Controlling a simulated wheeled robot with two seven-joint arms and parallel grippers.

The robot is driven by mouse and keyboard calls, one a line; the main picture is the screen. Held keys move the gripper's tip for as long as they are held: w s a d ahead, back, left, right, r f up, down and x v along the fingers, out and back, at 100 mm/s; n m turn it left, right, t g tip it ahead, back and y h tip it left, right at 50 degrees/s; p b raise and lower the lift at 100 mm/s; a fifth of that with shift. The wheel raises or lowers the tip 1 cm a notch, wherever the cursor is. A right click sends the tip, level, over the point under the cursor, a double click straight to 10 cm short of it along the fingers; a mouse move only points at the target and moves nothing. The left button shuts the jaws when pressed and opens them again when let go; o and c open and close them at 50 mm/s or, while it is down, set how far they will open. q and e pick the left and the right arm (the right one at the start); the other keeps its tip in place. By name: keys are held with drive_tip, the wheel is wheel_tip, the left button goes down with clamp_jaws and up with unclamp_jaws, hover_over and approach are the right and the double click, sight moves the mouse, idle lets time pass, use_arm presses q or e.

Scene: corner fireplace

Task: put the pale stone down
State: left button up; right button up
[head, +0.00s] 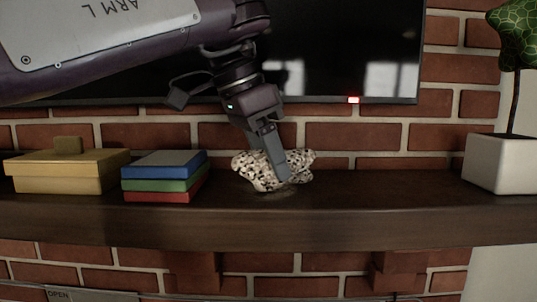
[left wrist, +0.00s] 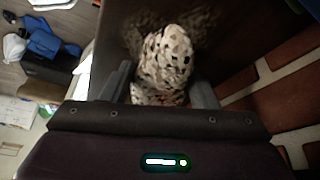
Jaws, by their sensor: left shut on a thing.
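The pale stone (head: 246,167), off-white with dark pits, is at the dark wooden mantel shelf (head: 370,190), between the stacked books and the potted plant. My left gripper (head: 277,172) comes down on it from above and is shut on it. In the left wrist view the stone (left wrist: 168,62) sits between the two fingers (left wrist: 160,90). A dark patch shows on the shelf just under the stone; I cannot tell whether the stone touches the wood. My right gripper is in neither view.
A yellow box (head: 65,172) with a small knob stands at the shelf's left. Beside it lie blue, green and red books (head: 165,172). A white planter (head: 502,165) stands at the right. A dark screen (head: 340,50) hangs behind. The shelf between stone and planter is clear.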

use_arm(q)
drive_tip(key=o, duration=1.4)
drive_tip(key=shift+o, duration=0.2)
drive_tip(key=v, duration=0.7)
drive_tip(key=shift+s+p, duration=0.1)
drive_tip(key=shift+p, duration=0.2)
drive_tip(key=shift+a+r, duration=0.25)
drive_tip(key=shift+r, duration=0.05)
